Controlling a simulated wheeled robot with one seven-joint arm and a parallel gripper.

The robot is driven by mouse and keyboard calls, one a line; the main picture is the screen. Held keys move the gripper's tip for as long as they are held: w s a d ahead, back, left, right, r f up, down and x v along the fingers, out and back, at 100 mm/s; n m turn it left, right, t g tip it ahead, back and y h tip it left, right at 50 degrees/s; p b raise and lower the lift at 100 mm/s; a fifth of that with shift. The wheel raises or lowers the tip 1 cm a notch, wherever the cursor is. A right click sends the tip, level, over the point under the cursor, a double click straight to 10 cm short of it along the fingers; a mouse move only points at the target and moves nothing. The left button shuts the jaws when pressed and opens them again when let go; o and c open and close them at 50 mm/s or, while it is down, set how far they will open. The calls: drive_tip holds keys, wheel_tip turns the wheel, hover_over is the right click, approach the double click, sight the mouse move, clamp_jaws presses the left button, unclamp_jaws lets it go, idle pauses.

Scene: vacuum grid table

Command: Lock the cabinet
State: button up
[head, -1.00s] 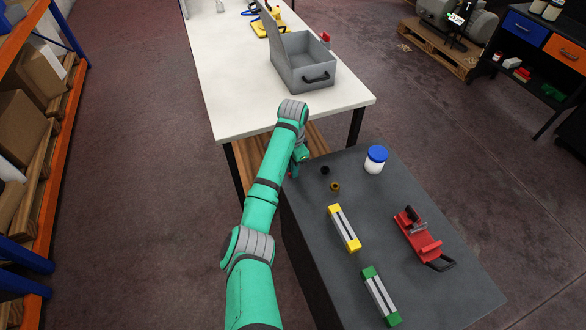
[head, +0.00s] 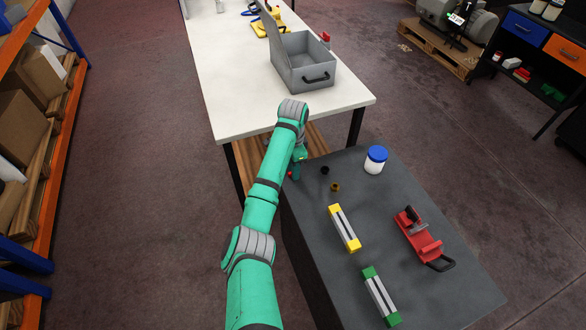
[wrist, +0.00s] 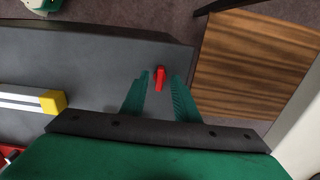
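The cabinet (head: 390,195) is a dark grey block with several items on its top. Its grey surface also fills the left of the wrist view (wrist: 100,60). A small red lever (wrist: 160,78), probably the lock, shows near the cabinet's edge in the wrist view. A bit of red (head: 290,175) shows beside my gripper in the head view. My gripper (wrist: 160,75) is open, with its two green fingers on either side of the red lever. I cannot tell whether they touch it. In the head view my gripper (head: 297,168) is at the cabinet's far left corner, partly hidden by my arm.
On the cabinet stand a white jar with blue lid (head: 375,160), a black and a brass ring (head: 335,187), yellow-ended (head: 344,228) and green-ended bars (head: 381,297), and a red tool (head: 418,238). A white table (head: 240,90) with a grey toolbox (head: 303,70) lies beyond.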

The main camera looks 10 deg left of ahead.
wheel_tip(320, 180, up, 11)
drive_tip(key=shift+f, duration=0.15)
idle(0.5)
idle(0.5)
